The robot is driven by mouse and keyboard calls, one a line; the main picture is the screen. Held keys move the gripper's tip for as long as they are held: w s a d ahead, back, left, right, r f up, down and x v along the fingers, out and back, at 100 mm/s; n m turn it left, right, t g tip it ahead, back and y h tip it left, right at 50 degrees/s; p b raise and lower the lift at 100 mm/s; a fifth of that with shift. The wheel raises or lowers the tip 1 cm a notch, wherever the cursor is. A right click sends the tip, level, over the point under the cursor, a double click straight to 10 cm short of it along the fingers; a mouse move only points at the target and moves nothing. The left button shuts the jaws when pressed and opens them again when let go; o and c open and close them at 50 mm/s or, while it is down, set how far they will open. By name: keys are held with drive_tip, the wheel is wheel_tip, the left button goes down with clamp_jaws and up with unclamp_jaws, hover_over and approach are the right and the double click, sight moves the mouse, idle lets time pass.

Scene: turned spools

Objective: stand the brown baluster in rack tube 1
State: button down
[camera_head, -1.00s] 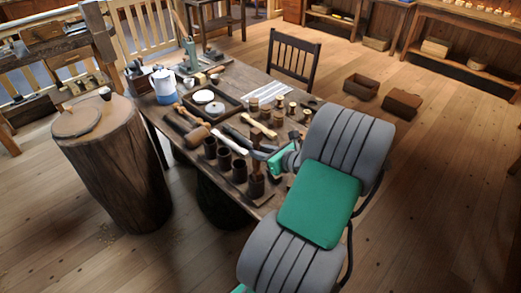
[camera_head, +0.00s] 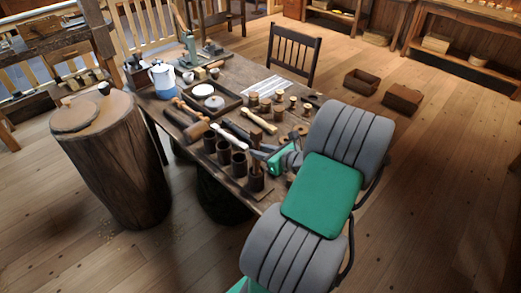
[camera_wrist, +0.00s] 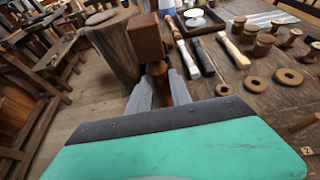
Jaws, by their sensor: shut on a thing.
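My gripper (camera_wrist: 160,92) is shut on the brown baluster (camera_wrist: 147,38), which stands roughly upright between the fingers with its square block above them. In the head view, my gripper (camera_head: 268,162) is at the table's near corner, and the baluster (camera_head: 256,166) is in line with the nearest dark tube of the rack. The rack tubes (camera_head: 239,164) stand in a row along the near edge. Whether the baluster's lower end is inside the nearest tube is hidden. I cannot read which tube is number 1.
The table (camera_head: 245,72) is crowded with pale turned pieces (camera_head: 258,121), mallets, a round-dish tray (camera_head: 220,111) and a blue-white jug (camera_head: 161,80). In the wrist view, wooden rings (camera_wrist: 289,77) lie to the right. A tree stump (camera_head: 113,165) stands left of the table.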

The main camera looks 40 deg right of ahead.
drive_tip(key=shift+f, duration=0.2)
drive_tip(key=c, duration=1.1)
unclamp_jaws()
drive_tip(key=v, duration=0.8)
drive_tip(key=shift+b, duration=0.3)
drive_tip(key=shift+n, duration=0.3)
